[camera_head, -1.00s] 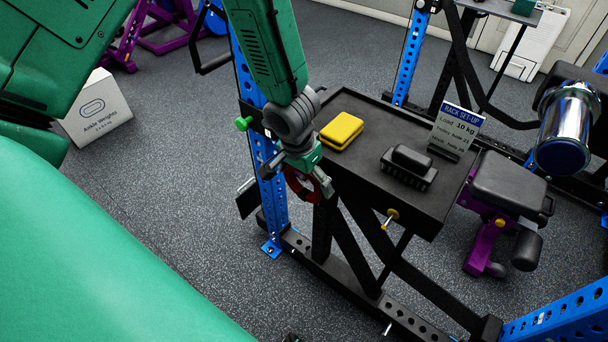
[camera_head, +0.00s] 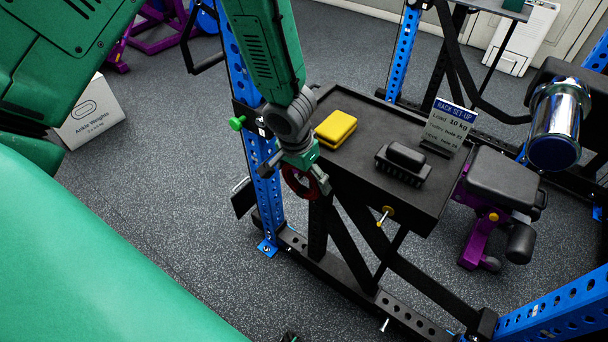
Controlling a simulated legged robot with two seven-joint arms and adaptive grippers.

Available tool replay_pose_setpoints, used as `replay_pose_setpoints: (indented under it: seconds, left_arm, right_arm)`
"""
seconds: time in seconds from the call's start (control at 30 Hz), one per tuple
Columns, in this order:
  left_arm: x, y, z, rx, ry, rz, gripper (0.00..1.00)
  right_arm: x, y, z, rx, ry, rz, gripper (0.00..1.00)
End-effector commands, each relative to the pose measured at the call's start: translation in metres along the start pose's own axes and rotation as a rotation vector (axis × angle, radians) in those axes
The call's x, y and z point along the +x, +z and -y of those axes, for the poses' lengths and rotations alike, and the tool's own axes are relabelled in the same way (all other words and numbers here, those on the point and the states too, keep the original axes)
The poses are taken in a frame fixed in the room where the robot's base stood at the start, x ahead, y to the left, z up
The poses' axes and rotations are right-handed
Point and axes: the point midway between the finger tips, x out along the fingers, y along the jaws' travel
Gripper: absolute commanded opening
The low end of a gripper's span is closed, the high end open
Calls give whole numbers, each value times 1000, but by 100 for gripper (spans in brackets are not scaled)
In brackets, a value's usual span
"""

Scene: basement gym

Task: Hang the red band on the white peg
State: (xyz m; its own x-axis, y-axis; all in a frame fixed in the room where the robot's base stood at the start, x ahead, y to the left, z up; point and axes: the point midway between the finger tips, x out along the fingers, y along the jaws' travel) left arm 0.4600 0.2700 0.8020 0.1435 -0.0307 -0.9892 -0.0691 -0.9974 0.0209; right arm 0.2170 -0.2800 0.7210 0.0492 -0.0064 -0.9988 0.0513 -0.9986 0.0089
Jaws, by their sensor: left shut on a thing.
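The red band (camera_head: 289,182) is a dark red ring hanging below my left gripper (camera_head: 301,163). My left gripper is shut on its upper part, in front of the near left edge of the black tray table, with the blue upright to its left. A short whitish peg (camera_head: 240,184) shows beside the blue upright, above a black plate; it is small, and I cannot tell for sure that it is the white peg. The band is to the right of it and apart from it in the picture. My right gripper is not in view.
The black tray table (camera_head: 352,178) holds a yellow block (camera_head: 336,129), a black brush (camera_head: 404,163) and a rack set-up sign (camera_head: 449,125). The blue upright (camera_head: 266,200) stands close to my gripper. A padded bench (camera_head: 503,182) stands right. Open floor (camera_head: 170,190) lies left.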

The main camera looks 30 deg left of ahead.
Motion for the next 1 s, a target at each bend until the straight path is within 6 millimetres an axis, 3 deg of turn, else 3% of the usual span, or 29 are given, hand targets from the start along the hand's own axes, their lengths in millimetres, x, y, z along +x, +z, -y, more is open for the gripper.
replay_pose_setpoints:
  seconds: [0.3,0.47,0.8,1.0]
  left_arm:
    - [-1,0,0,0,0,0,100]
    - [-12,-1,0,-3,0,-3,100]
    - [-79,-2,1,-3,3,-5,100]
    - [-108,-2,1,-1,2,-1,100]
  right_arm:
    - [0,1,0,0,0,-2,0]
    - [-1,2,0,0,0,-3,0]
    - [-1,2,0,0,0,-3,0]
    - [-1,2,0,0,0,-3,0]
